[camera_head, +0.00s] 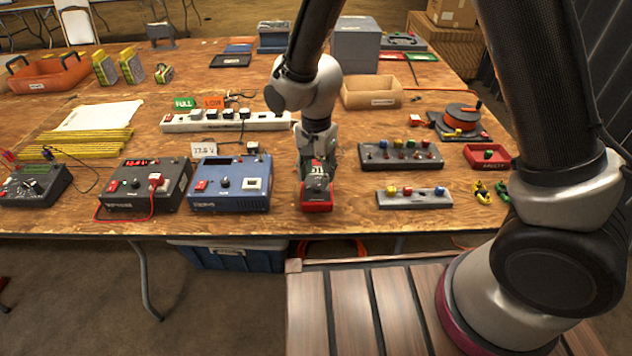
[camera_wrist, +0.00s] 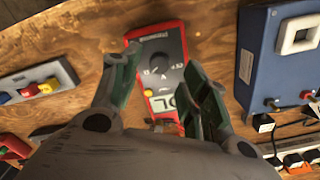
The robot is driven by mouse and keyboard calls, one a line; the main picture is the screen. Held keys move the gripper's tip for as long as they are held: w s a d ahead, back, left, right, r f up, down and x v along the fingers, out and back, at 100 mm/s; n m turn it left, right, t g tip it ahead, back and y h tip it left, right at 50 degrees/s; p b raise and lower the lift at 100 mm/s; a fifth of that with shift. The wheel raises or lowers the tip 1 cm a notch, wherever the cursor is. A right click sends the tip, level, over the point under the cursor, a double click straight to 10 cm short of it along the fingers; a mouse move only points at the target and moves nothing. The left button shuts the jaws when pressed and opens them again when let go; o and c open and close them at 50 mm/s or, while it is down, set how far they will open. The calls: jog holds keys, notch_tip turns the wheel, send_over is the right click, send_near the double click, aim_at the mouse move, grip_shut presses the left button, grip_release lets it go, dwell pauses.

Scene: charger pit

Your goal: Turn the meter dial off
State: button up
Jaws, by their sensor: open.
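The red meter (camera_head: 317,205) lies near the front edge of the table, right of the blue box, directly beneath my gripper (camera_head: 317,152). In the wrist view the meter (camera_wrist: 177,42) has a dark face, a round dark dial (camera_wrist: 163,71) at its middle and a pale display (camera_wrist: 161,103). Labels ring the dial, but I cannot tell its exact setting. My gripper (camera_wrist: 158,72) is open and empty, with one finger on each side of the meter. The fingers look apart from the dial. My gripper hides the meter's far end in the head view.
A blue power box (camera_head: 229,187) stands close left of the meter, with a dark box (camera_head: 145,190) beyond it. Button strips (camera_head: 401,155) lie to the right, and a white power strip (camera_head: 226,122) lies behind. The table's front edge is close.

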aim_at(317, 186)
jog(key=shift+f, duration=1.65)
grip_shut()
